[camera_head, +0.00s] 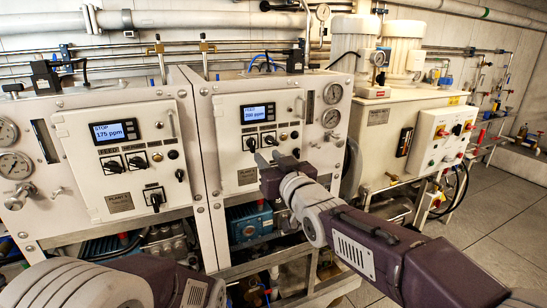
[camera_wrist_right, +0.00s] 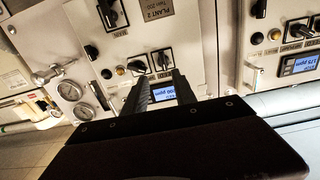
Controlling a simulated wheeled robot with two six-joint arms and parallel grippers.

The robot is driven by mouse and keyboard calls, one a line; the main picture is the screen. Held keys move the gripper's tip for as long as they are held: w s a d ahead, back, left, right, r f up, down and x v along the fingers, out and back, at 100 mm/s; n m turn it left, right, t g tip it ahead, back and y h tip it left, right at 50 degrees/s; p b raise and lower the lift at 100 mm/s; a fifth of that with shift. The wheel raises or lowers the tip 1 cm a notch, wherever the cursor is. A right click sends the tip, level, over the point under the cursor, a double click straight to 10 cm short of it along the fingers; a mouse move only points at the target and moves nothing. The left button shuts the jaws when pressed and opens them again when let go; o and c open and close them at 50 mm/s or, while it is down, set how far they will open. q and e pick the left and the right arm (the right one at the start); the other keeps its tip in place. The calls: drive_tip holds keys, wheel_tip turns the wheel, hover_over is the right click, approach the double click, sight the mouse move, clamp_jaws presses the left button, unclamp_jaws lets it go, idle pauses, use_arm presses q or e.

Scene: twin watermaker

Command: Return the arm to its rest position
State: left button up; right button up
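My right arm reaches in from the lower right of the head view. Its gripper (camera_head: 268,160) is in front of the right-hand control panel (camera_head: 240,180), just below its row of black knobs. In the right wrist view the two dark fingers (camera_wrist_right: 160,80) stand apart with nothing between them, so the gripper is open. The panel's blue display (camera_wrist_right: 164,94) shows partly between and behind the fingers. I cannot tell whether a fingertip touches the panel. Part of my left arm shows at the lower left of the head view; its gripper is out of sight.
A left-hand panel (camera_head: 105,190) carries a display reading 175 ppm, gauges and knobs. A white control box (camera_head: 440,137) with buttons stands at the right, near white motors (camera_head: 354,45). Pipes line the wall. Tiled floor (camera_head: 505,215) is open at the lower right.

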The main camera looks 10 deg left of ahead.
drive_tip(key=w+d+m+t+h+p, duration=0.1)
drive_tip(key=w+d+m+h+p, duration=0.2)
drive_tip(key=d, duration=0.7)
drive_tip(key=s+d+f+m+g+h+p, duration=0.1)
drive_tip(key=s+d+f+m+g+h, duration=0.3)
drive_tip(key=d+f, duration=1.25)
drive_tip(key=s+d+f+g+h, duration=0.1)
drive_tip(key=s+f+g, duration=0.4)
drive_tip(key=s+f, duration=0.3)
drive_tip(key=s+d+f+g+h, duration=0.1)
drive_tip(key=s+f+g, duration=0.4)
drive_tip(key=s, duration=1.1)
wheel_tip(320, 180, down, 3)
drive_tip(key=shift+s+d+r+g+h+p, duration=0.15)
drive_tip(key=shift+s+d+g+h+p, duration=0.2)
drive_tip(key=shift+d, duration=0.35)
drive_tip(key=shift+w, duration=0.1)
